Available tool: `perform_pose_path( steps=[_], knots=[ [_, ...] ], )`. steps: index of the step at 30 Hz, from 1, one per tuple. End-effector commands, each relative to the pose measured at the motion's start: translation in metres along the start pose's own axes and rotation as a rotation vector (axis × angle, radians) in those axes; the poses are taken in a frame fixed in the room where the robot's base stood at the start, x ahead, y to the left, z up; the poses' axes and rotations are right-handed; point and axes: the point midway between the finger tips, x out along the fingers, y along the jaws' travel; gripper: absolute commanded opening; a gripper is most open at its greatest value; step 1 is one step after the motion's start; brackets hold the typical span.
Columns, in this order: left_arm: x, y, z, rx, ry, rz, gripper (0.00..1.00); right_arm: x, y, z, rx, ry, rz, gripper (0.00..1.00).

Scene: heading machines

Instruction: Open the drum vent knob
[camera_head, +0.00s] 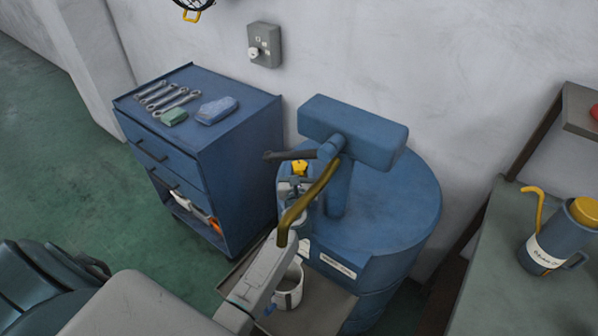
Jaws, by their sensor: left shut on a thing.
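The blue drum (395,215) stands against the wall with a blue pump head (355,130) on top. The yellow vent knob (300,168) is on the left part of the drum top, beside the pump column. My left gripper (297,184) is at the knob, shut on it. The brass spout (318,192) curves down in front and hides part of the gripper and wrist. The knob's exact turn angle cannot be told. My right gripper is not in view.
A white cup (290,294) is on the grey tray (325,309) below the spout, partly behind my arm. A dark pump handle (290,154) juts left. A blue tool cabinet (238,150) stands left. A bench with a blue oil can (560,240) is right.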

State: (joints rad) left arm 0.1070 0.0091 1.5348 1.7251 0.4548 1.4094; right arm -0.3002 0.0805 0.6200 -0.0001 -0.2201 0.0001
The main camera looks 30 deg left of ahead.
Motion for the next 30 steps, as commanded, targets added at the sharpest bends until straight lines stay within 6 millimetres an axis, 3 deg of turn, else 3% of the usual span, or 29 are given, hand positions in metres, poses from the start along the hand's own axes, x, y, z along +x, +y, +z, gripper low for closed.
perform_pose_path(
  steps=[21,22,24,30],
  knots=[
    [0.0000,-0.0007,0.0009,0.000,0.000,0.072,0.22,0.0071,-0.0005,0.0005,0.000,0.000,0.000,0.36],
    [0.0000,-0.0007,0.0009,0.000,0.000,0.072,0.51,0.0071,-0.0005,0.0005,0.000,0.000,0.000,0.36],
    [0.0000,-0.0007,0.0008,0.000,0.000,0.072,0.65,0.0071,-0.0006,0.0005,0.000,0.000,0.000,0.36],
    [-0.0001,-0.0007,0.0006,0.000,0.000,0.072,0.66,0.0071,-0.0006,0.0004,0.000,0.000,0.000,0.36]
  ],
)
